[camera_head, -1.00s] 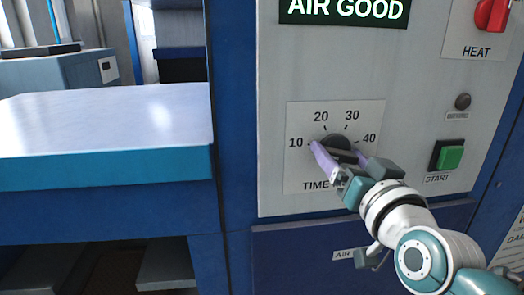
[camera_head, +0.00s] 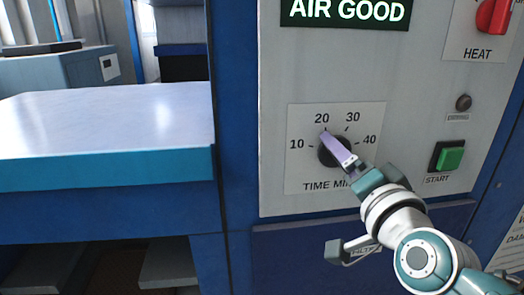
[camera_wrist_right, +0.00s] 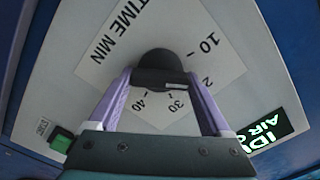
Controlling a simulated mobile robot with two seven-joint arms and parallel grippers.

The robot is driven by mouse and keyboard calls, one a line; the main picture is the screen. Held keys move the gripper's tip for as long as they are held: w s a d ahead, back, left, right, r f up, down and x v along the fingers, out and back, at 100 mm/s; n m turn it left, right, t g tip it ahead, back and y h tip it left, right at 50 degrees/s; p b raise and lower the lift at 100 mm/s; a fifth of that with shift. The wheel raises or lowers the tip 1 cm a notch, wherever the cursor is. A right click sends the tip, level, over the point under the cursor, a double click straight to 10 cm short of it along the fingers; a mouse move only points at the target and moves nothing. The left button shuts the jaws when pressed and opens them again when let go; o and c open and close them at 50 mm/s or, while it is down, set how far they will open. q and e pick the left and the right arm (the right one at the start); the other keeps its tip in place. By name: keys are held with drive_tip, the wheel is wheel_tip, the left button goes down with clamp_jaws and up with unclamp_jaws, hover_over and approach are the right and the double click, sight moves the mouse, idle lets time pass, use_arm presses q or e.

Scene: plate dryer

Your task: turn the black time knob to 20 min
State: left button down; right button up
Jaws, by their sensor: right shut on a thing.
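The black time knob (camera_head: 328,157) sits on a light dial plate (camera_head: 297,175) marked 10, 20, 30 and 40, above the words TIME MIN. My right gripper (camera_head: 339,148) is shut on the knob. In the head view its near purple finger crosses the knob, its tip just below the 20, and hides the other finger and part of the knob. In the right wrist view the knob (camera_wrist_right: 158,62) has a purple finger on each side of its raised grip. I cannot tell exactly which number the knob points to. My left gripper is not in view.
On the same grey panel are a green START button (camera_head: 450,158), a red HEAT knob (camera_head: 494,15), a small dark round part (camera_head: 463,103) and a lit AIR GOOD sign (camera_head: 345,11). A white-topped bench (camera_head: 110,115) stands to the left.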

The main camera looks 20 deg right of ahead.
drive_tip(key=shift+m, duration=1.2)
drive_tip(key=o, duration=1.2)
drive_tip(key=shift+c, duration=0.2)
drive_tip(key=v, duration=1)
drive_tip(key=shift+d, duration=0.1)
